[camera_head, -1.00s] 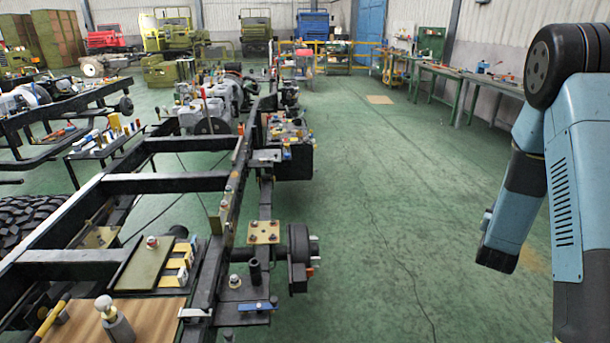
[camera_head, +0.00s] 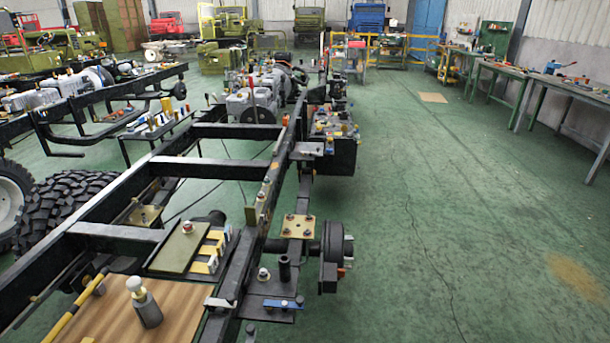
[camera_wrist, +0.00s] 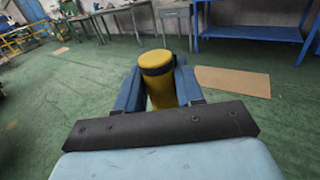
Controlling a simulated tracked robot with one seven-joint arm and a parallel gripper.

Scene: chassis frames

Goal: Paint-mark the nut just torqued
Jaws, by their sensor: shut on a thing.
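My gripper (camera_wrist: 158,82) shows only in the wrist view. Its two blue fingers are shut on a yellow cylinder with a black band (camera_wrist: 157,62), which looks like a paint marker. It is held over green floor, with no chassis near it in that view. In the head view, a tan square plate (camera_head: 298,227) with several nuts or bolt heads sits on the black chassis frame (camera_head: 205,167), beside a dark hub (camera_head: 332,243). I cannot tell which nut was torqued, and no paint mark can be made out at this size.
A large tyre (camera_head: 65,207) stands at left. The green floor (camera_head: 450,200) to the right is clear.

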